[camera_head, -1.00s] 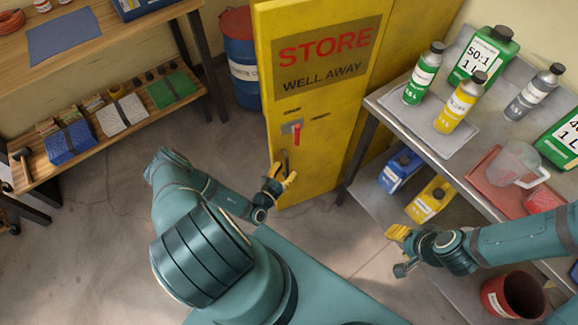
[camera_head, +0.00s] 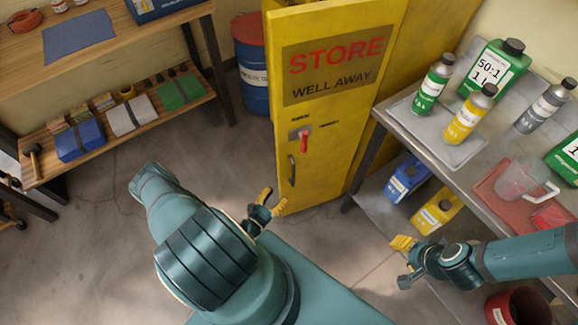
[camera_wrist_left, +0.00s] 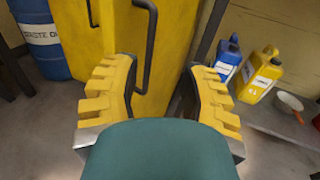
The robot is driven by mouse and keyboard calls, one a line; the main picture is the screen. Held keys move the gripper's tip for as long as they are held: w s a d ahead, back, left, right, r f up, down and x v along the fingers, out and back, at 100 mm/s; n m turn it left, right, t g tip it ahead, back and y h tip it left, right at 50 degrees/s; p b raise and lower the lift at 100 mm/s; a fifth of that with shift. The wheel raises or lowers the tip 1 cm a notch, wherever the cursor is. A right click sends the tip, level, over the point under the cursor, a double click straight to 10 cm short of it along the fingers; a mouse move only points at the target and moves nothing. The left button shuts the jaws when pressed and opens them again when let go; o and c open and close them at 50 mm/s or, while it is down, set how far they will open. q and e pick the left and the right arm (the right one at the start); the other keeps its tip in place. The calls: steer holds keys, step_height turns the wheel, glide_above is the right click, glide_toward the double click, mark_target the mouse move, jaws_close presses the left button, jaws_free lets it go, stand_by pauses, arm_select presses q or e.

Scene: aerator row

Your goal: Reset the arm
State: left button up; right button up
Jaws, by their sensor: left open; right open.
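My left gripper (camera_head: 271,201) is open and empty in front of the lower part of the yellow cabinet (camera_head: 330,130). In the left wrist view its two yellow fingers (camera_wrist_left: 160,100) are spread apart, with the cabinet's dark handle (camera_wrist_left: 150,50) beyond them and nothing between them. The handle also shows in the head view (camera_head: 292,169), clear of the gripper, below a red lever (camera_head: 304,141). My right gripper (camera_head: 403,262) is open and empty at the right, left of the metal bench's lower shelf.
A metal bench (camera_head: 405,125) at the right carries bottles, a red tray (camera_head: 488,187) and a clear jug (camera_head: 520,178). Blue (camera_head: 407,177) and yellow (camera_head: 437,207) containers stand on its lower shelf. A blue drum (camera_head: 254,85) stands left of the cabinet.

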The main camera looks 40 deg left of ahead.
arm_select(q)
steer(key=w+d+r+m+g+h, duration=0.1)
steer(key=d+r+m+g+h, duration=0.2)
steer(key=d+m+h, duration=0.3)
steer(key=w+d+r+m+g+h, duration=0.1)
steer(key=d+r+m+g+h, duration=0.1)
steer(key=d+m+h, duration=0.4)
steer(key=s+d+r+m+g+b, duration=0.1)
steer(key=s+d+r+m+g, duration=0.2)
steer(key=s+d+m+g, duration=0.95)
steer(key=w+a+r+m+t+y, duration=0.1)
steer(key=w+a+r+m+y, duration=0.2)
steer(key=w+r+m+y, duration=0.4)
steer(key=w+r+m, duration=0.1)
steer(key=w+m, duration=0.2)
steer(key=w, duration=0.1)
steer(key=shift+w+r+y+b, duration=0.25)
steer(key=shift+w+y+b, duration=0.05)
steer(key=shift+w+b, duration=0.1)
